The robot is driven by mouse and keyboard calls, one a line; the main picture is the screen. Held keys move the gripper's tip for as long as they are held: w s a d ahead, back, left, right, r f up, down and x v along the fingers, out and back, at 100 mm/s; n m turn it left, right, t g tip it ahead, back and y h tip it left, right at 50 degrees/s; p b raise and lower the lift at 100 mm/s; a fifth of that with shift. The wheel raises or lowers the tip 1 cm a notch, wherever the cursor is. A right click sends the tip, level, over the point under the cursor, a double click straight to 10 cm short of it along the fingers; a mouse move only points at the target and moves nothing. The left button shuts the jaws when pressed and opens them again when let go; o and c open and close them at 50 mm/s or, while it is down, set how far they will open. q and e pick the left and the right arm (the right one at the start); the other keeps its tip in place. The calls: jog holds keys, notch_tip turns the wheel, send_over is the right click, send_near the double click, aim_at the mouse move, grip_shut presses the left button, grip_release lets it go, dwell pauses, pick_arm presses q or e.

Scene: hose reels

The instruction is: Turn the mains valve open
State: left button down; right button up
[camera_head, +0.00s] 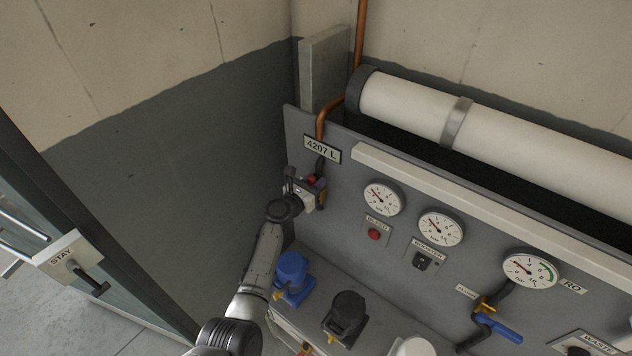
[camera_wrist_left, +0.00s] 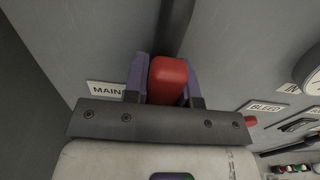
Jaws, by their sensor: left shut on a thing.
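The mains valve's red handle (camera_wrist_left: 168,80) sits between the two fingers of my left gripper (camera_wrist_left: 166,78) in the left wrist view, beside a label reading "MAIN", partly covered. My left gripper is shut on this handle. In the head view, my left gripper (camera_head: 316,188) is at the left end of the grey panel, below the 4207 L plate. Only a small bit of the red handle (camera_head: 311,180) shows there, and the gripper hides most of the valve. My right gripper is in neither view.
The grey panel carries several gauges (camera_head: 383,198), a red bleed button (camera_head: 374,234), a booster switch (camera_head: 421,262) and a blue-handled valve (camera_head: 497,328). A glass door (camera_head: 90,235) is at left.

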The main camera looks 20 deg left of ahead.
pick_arm(q)
jog(key=c, duration=0.9)
grip_release()
jog(key=shift+s+a, duration=0.1)
jog(key=shift+s, duration=0.15)
jog(key=shift+p+v, duration=0.65)
jog(key=shift+v, duration=6.05)
